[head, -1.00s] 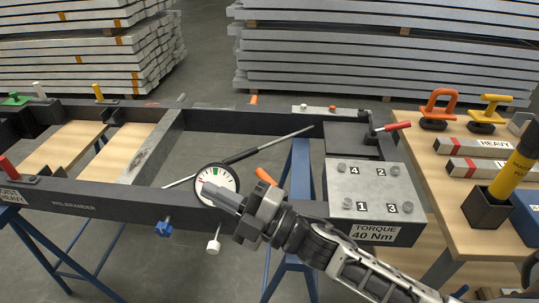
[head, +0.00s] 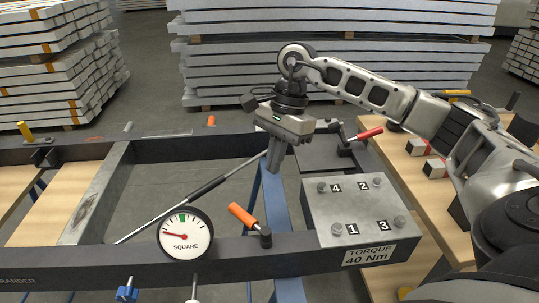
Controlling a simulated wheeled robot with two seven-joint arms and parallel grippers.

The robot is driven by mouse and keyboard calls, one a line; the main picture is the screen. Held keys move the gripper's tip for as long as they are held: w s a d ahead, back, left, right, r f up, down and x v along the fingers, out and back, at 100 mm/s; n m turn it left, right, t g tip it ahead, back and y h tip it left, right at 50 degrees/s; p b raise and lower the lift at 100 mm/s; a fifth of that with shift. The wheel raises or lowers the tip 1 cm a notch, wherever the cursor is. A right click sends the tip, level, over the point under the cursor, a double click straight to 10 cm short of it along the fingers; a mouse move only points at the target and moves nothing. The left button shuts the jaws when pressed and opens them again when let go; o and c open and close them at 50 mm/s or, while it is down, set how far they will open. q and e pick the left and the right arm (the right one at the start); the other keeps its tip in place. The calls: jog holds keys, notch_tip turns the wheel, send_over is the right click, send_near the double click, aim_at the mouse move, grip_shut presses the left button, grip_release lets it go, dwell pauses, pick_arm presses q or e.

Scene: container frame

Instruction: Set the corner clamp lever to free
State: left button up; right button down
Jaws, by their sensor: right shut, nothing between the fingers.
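A lever with a red handle (head: 369,134) stands on a dark base at the frame's back right corner, its handle pointing right and slightly up. A second lever, with an orange handle (head: 243,215), sits on the front rail, its handle slanting up to the left from a black pivot. I see no "free" mark on either, so I cannot tell which is the corner clamp lever. My right gripper (head: 277,164) points down, shut and empty, left of the red lever and above the frame opening, apart from both levers. My left gripper is out of view.
A round SQUARE gauge (head: 185,233) stands on the front rail, needle to the left of its green band. A numbered bolt plate (head: 352,210) with a torque label fills the front right corner. A thin rod (head: 190,196) crosses the opening. A wooden bench (head: 394,163) is at right.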

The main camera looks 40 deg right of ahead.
aim_at(248, 220)
pick_arm(q)
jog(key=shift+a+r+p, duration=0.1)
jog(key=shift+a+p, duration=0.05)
jog(key=shift+p, duration=0.55)
pick_arm(e)
jog(key=a+f, duration=0.5)
jog(key=f, duration=0.1)
jog(key=shift+s+a+f, duration=0.4)
